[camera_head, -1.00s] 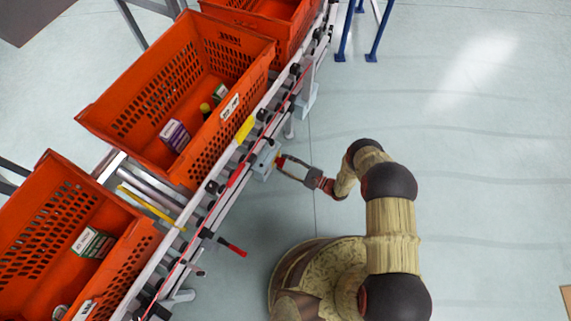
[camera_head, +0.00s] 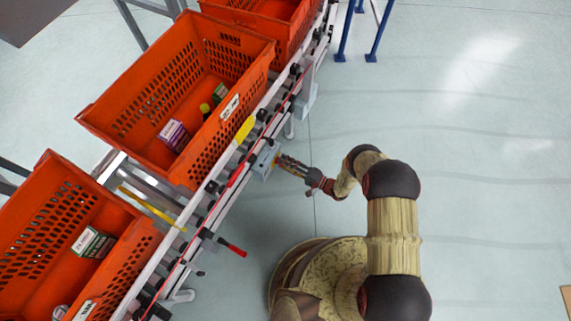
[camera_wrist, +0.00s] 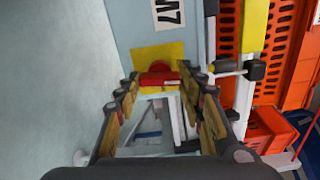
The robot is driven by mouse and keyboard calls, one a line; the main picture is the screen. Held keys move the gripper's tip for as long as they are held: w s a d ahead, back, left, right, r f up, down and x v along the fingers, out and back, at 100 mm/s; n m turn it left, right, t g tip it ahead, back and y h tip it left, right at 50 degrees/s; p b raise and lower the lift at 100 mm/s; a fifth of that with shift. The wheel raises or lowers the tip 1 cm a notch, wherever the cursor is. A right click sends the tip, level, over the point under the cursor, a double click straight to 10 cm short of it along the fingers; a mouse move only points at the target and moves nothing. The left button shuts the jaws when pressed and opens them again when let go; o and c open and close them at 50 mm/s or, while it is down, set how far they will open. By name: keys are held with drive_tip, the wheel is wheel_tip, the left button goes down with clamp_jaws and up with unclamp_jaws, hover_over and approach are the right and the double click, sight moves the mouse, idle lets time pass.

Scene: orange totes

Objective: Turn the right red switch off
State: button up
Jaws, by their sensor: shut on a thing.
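The red switch (camera_wrist: 158,79) sits on a yellow plate (camera_wrist: 150,57) on a grey box, in the middle of the wrist view. My gripper (camera_wrist: 160,75) is shut on the red switch, with one fingertip on each side of it. In the head view my gripper (camera_head: 280,160) reaches left to the grey box (camera_head: 264,160) on the conveyor's side. The switch itself is covered by my fingers there.
Orange totes (camera_head: 103,115) stand along the slanted conveyor (camera_head: 160,262) on the left, with small boxes inside. A red-tipped lever (camera_head: 236,250) sticks out below the grey box. The floor to the right is clear.

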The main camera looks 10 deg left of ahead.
drive_tip(key=shift+n, duration=0.6)
drive_tip(key=o, duration=1.1)
drive_tip(key=shift+o, duration=0.4)
drive_tip(key=v, duration=1.2)
